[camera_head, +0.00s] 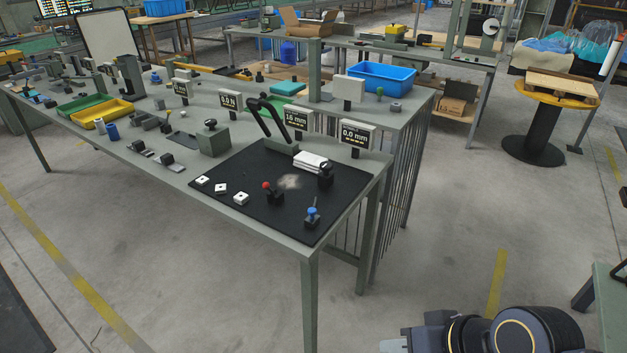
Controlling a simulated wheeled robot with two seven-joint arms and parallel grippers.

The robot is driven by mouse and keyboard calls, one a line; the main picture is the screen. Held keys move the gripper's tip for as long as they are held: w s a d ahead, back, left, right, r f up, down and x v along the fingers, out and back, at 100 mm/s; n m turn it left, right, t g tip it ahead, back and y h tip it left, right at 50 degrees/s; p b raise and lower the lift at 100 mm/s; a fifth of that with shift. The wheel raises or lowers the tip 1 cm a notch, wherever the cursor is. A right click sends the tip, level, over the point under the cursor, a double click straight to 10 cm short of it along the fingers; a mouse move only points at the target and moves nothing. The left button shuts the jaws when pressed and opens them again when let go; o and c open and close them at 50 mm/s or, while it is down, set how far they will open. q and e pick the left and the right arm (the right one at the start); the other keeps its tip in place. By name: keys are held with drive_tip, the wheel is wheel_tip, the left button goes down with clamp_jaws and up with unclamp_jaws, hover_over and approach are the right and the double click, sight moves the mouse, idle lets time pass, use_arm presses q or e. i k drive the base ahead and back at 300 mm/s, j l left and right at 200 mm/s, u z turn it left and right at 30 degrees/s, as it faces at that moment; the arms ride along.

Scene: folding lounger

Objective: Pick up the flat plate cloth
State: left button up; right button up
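I cannot make out a flat plate cloth for certain. A small white stacked item (311,161), which may be folded cloth, lies at the back of the black mat (230,211) on the long grey-green table. A light smudge (289,182) lies on the mat in front of it. My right gripper (393,346) is at the bottom edge, low over the floor and well apart from the table. It is cut off by the frame, so its opening does not show. My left gripper is not in view.
Several white blocks (220,188), a red-knobbed piece (273,194) and a blue-knobbed piece (311,218) stand on the mat. Small displays (355,134) line the back. A blue bin (382,76) stands behind. The floor (190,290) before the table is clear.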

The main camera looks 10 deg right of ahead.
sight(307, 161)
drive_tip(key=u, duration=0.45)
drive_tip(key=l+u, duration=0.15)
drive_tip(key=u, duration=0.8)
drive_tip(key=l, duration=1.05)
drive_tip(key=i+l, duration=0.15)
drive_tip(key=l, duration=1.9)
